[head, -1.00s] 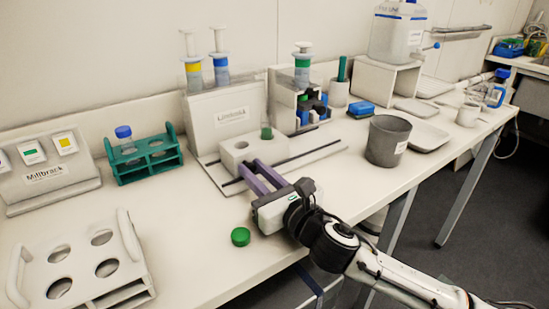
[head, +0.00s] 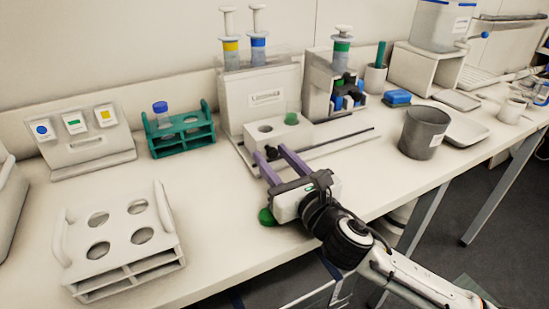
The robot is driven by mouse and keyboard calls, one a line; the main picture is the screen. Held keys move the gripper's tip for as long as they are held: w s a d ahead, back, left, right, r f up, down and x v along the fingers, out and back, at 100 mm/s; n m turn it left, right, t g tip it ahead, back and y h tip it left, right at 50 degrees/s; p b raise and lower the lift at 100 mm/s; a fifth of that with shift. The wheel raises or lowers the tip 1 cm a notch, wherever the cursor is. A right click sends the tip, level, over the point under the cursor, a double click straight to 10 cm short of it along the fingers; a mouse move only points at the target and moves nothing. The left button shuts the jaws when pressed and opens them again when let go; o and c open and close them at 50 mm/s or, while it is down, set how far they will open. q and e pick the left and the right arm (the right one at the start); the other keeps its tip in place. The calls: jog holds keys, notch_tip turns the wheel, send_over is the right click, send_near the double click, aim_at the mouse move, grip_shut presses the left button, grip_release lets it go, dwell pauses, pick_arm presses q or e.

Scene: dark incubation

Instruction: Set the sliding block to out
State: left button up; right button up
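The sliding block (head: 268,139) is a white block with round holes on top, and a clear green-bottomed tube (head: 292,115) stands in one of them. It sits on the railed base of a white labelled device (head: 264,97). A small dark knob (head: 272,153) shows at the block's front. My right gripper (head: 271,150) has two purple fingers pointing at the block's front, spread apart on either side of the knob. Whether they touch the block or knob I cannot tell. My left gripper is not in view.
A green cap (head: 266,216) lies beside my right gripper, partly hidden by it. A teal rack (head: 181,145), a white holed rack (head: 119,257) and a dark grey beaker (head: 423,132) stand around. The rails (head: 335,139) right of the block are clear.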

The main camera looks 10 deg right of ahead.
jog(key=v, duration=1)
jog(key=shift+s, duration=0.15)
